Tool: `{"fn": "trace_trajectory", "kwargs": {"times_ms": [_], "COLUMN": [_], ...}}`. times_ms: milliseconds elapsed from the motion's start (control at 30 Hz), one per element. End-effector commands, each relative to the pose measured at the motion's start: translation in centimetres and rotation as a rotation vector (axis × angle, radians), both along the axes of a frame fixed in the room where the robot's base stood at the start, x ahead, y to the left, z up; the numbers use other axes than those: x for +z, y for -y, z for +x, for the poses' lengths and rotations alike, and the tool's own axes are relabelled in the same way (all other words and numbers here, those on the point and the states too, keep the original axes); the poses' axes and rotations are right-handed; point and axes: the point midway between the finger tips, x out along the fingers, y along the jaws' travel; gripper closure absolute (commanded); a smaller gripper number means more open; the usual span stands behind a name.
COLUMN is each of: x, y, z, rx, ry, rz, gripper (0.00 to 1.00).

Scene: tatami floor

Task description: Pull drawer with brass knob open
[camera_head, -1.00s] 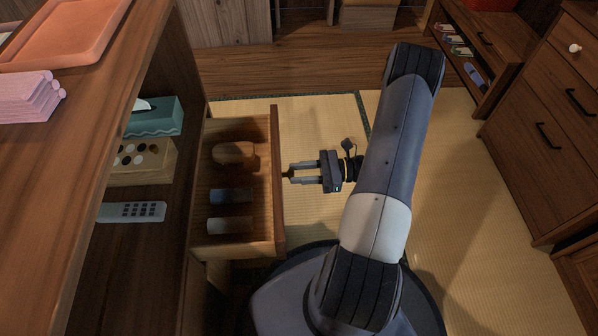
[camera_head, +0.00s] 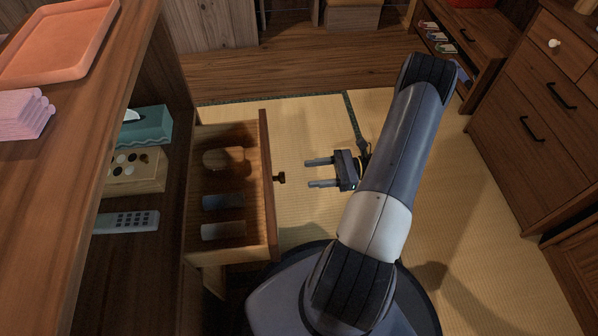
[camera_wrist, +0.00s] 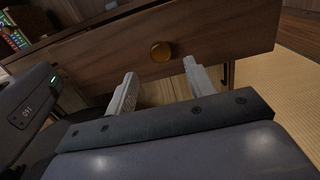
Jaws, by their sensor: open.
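The wooden drawer (camera_head: 268,190) stands pulled out of the cabinet at the left, with its inside in view. Its brass knob (camera_head: 279,178) sticks out from the middle of the front panel. The knob also shows in the wrist view (camera_wrist: 161,51), round and amber, beyond the fingertips. My gripper (camera_head: 314,173) is open and empty, to the right of the knob and apart from it. In the wrist view its two fingers (camera_wrist: 160,76) point towards the drawer front with nothing between them.
The drawer holds a brown rounded object (camera_head: 223,158), a blue item (camera_head: 222,201) and a pale item (camera_head: 222,230). A dark chest (camera_head: 530,130) stands at right.

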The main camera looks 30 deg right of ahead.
Motion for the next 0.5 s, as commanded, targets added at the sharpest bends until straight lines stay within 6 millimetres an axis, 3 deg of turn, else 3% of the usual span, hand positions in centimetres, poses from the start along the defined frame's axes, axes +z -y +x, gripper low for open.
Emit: {"fn": "trace_trajectory", "kwargs": {"times_ms": [200, 500], "x": [0.0, -0.1], "y": [3.0, 3.6], "z": [-1.1, -1.3], "rx": [-0.001, 0.001], "ry": [0.0, -0.001], "rz": [-0.001, 0.0], "gripper": [0.48, 0.48]}}
